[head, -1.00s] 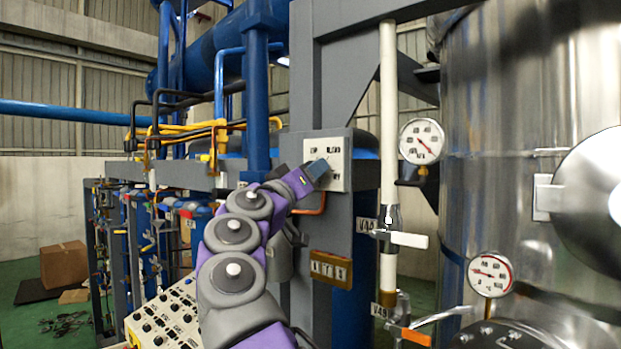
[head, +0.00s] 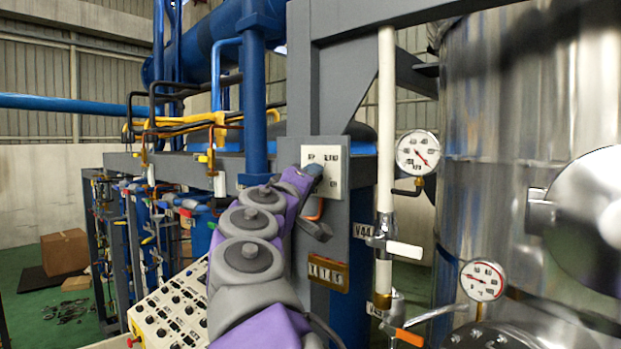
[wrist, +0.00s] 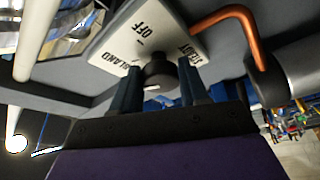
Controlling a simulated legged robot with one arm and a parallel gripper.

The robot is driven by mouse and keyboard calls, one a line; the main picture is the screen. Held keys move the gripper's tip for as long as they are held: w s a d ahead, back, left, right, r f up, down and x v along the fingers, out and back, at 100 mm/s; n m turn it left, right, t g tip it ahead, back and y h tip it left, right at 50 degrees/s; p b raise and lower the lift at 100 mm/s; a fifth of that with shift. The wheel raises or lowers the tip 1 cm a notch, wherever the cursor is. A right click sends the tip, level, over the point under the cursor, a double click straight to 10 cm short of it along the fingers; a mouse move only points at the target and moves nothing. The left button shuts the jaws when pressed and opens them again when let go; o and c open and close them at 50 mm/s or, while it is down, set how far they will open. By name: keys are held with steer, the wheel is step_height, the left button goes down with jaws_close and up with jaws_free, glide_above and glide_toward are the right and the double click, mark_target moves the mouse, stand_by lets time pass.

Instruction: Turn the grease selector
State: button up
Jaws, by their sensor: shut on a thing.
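The grease selector is a dark round knob (wrist: 158,74) on a white label plate (wrist: 150,32). In the wrist view the plate reads "OFF", with two other labels only partly readable. My gripper (wrist: 160,68) has its two dark blue fingers on either side of the knob and is shut on it. In the head view my gripper (head: 314,171) is at the white plate (head: 332,163) on the grey upright, covering its left middle part. The knob is hidden there behind my fingers. The knob's exact pointing direction cannot be told.
A copper pipe (wrist: 243,32) bends close beside the plate. Right of the upright are a white pipe (head: 385,130), a valve with a white handle (head: 403,250) and gauges (head: 418,153). A control panel (head: 170,308) with several knobs stands below left of my arm.

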steer(key=shift+a+f, duration=0.1)
steer(key=o, duration=0.7)
steer(key=shift+c, duration=0.2)
steer(key=o, duration=0.3)
steer(key=shift+a, duration=0.25)
steer(key=shift+o, duration=0.4)
steer(key=shift+a, duration=0.25)
steer(key=shift+d, duration=0.15)
